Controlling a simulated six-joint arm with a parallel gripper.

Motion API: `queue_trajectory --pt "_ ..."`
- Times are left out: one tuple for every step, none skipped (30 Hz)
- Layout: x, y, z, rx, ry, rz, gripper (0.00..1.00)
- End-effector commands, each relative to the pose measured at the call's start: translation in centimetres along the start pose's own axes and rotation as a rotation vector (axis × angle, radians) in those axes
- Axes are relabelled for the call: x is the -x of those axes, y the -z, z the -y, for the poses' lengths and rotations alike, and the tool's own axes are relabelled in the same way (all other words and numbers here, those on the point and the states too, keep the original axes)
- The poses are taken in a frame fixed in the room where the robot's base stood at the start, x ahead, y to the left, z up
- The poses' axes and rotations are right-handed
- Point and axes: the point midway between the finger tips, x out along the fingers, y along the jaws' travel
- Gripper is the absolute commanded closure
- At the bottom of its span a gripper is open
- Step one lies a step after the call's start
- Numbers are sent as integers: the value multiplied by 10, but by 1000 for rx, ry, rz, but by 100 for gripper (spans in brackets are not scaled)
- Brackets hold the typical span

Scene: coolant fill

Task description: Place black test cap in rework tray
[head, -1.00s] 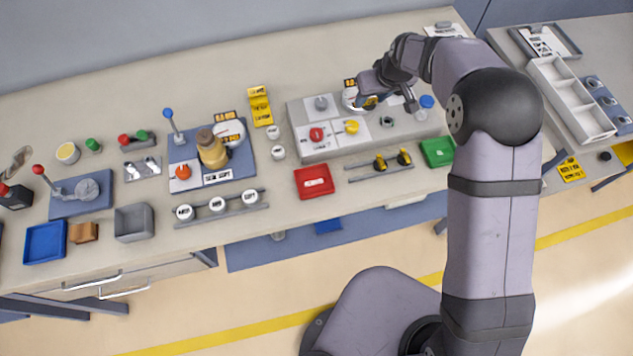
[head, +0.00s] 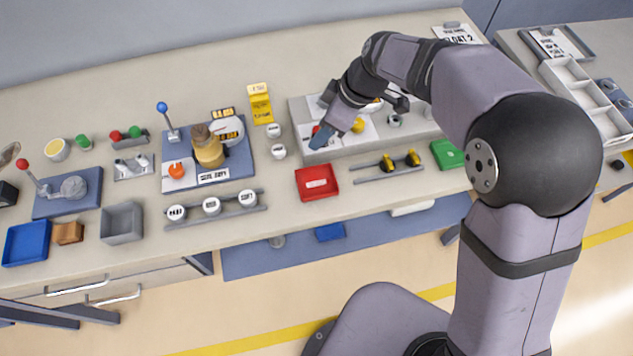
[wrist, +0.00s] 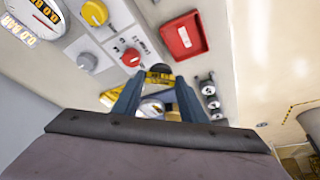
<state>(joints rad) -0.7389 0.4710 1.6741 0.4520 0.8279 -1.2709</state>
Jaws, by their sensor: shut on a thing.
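My gripper (head: 323,135) is above the left front part of the grey console, pointing down and to the left. In the wrist view my gripper (wrist: 159,84) is shut on a small dark piece with some yellow on it (wrist: 160,71), which appears to be the black test cap. The cap is hidden in the head view. A shallow red tray with a white label (head: 317,182) lies in front of the console, apart from the gripper. It also shows in the wrist view (wrist: 184,36). Its label is too small to read, so I cannot confirm it is the rework tray.
The console (head: 310,150) with knobs lies under my gripper. A yellow sign stand (head: 259,103) and white caps (head: 278,151) are to its left. A rack with yellow-black parts (head: 388,166) and a green tray (head: 447,154) are right of the red tray.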

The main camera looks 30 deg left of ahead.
Motion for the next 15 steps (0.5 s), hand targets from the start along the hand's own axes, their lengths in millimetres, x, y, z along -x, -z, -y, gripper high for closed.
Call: queue_trajectory --pt "0 -2 8 69 30 0 76" --pt "1 -3 14 113 49 0 76" --pt "1 -4 19 172 72 0 76" --pt "2 -4 23 215 89 0 76" --pt "2 -5 28 256 107 0 76" --pt "3 -6 32 309 128 0 76" --pt "4 -6 34 346 143 0 76" --pt "4 -7 37 380 157 0 76" --pt "5 -8 40 421 174 0 76" --pt "5 -8 42 449 186 0 76" --pt "5 -9 43 474 195 0 76" --pt "6 -9 44 503 207 0 76" --pt "6 -9 44 521 215 0 76" --pt "6 -9 44 537 221 0 76" --pt "6 -9 44 554 229 0 76"
